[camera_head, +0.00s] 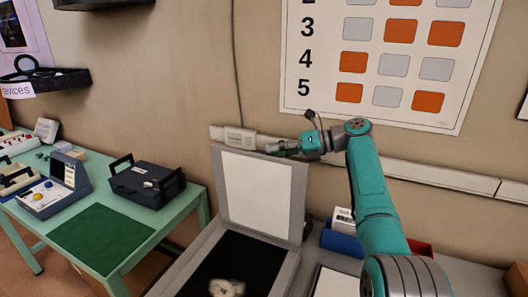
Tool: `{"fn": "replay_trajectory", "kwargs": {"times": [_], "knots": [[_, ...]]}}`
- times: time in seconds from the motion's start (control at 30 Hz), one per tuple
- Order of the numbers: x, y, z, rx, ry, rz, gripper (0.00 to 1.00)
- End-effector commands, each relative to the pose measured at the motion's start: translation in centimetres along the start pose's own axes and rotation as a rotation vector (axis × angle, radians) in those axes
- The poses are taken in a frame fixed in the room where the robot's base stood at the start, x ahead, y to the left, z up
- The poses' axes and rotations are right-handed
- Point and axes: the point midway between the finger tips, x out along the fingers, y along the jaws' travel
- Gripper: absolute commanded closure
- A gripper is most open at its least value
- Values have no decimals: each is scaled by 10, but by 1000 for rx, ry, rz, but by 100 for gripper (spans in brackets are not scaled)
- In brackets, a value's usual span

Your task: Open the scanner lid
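The scanner lid (297,205) stands raised, near upright, with its white inner panel facing me and a grey frame around it. The scanner base (176,278) lies below with a dark bed showing. My gripper (276,149) is at the upper edge of the lid, near its top middle-right. It is small in view, and I cannot tell whether the fingers are open or shut, or whether they touch the lid. A pale round object (226,288) lies on the dark bed at the bottom edge of the picture.
A green table (180,212) at left holds a dark case (147,183), a grey console (50,197) and a green mat (100,238). A blue bin (340,242) and red bin (420,247) stand right of the scanner. The wall with trunking (440,177) is close behind.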

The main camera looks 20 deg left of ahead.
Motion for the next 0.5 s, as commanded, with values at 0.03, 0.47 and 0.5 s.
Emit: {"fn": "replay_trajectory", "kwargs": {"times": [0.03, 0.47, 0.5], "knots": [[-14, -2, 0, 2, -3, -4, 65], [-73, 4, 3, -7, -3, 3, 65], [-74, 4, 3, -7, -3, 3, 65]]}}
